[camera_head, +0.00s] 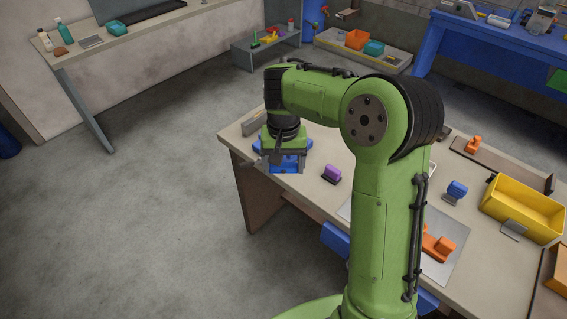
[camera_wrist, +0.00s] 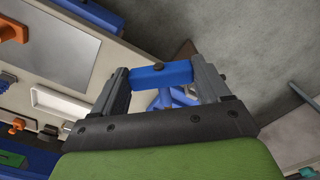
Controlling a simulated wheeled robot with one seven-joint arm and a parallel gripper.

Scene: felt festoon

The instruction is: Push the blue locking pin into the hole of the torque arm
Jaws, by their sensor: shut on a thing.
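My gripper (camera_head: 284,158) is low over the left end of the workbench (camera_head: 310,190), and its fingers (camera_wrist: 160,76) show in the wrist view. It is shut on a blue bar-shaped piece (camera_wrist: 150,76), which I take for the blue locking pin; a small dark knob sits on it. The bar spans both fingertips. Blue also shows beneath the gripper in the head view (camera_head: 286,168). A blue forked part (camera_wrist: 165,100) lies behind the bar in the wrist view. I cannot clearly make out the torque arm or its hole, nor whether the pin touches it.
A purple block (camera_head: 332,174) stands just right of the gripper. A blue block (camera_head: 457,188), orange pieces (camera_head: 473,145) and a yellow bin (camera_head: 524,207) are further right. My arm hides part of the bench. Open floor (camera_head: 170,190) lies to the left.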

